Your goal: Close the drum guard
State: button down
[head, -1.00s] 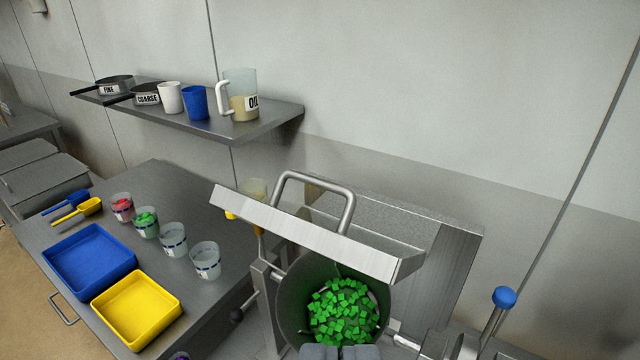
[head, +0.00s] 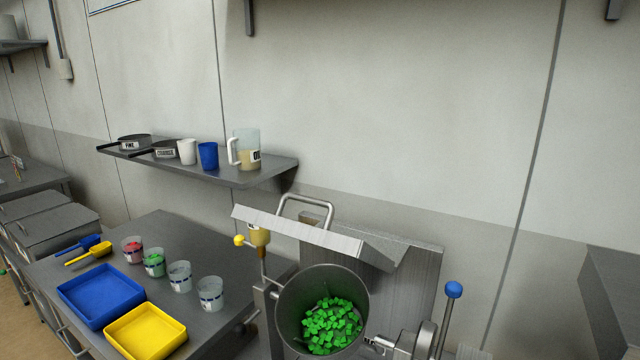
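The drum guard (head: 300,230) is a bare-metal hood with a bent tube handle (head: 309,200) on its top. It stands raised above and behind the drum, and the drum's mouth is uncovered. The drum (head: 287,322) is a grey metal bowl, open toward me, with many green cubes (head: 332,324) inside. My gripper is not in view, so its fingers and their distance from the guard cannot be seen.
A blue-knobbed lever (head: 453,290) stands right of the drum. The left bench holds a blue tray (head: 100,296), a yellow tray (head: 146,333), scoops and several cups. A wall shelf (head: 240,174) carries pans, mugs and a jug (head: 246,150). A metal box edge (head: 615,300) is at right.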

aim_at(347, 245)
jog(key=z, duration=0.3)
jog(key=i, duration=1.2)
jog(key=u, duration=0.55)
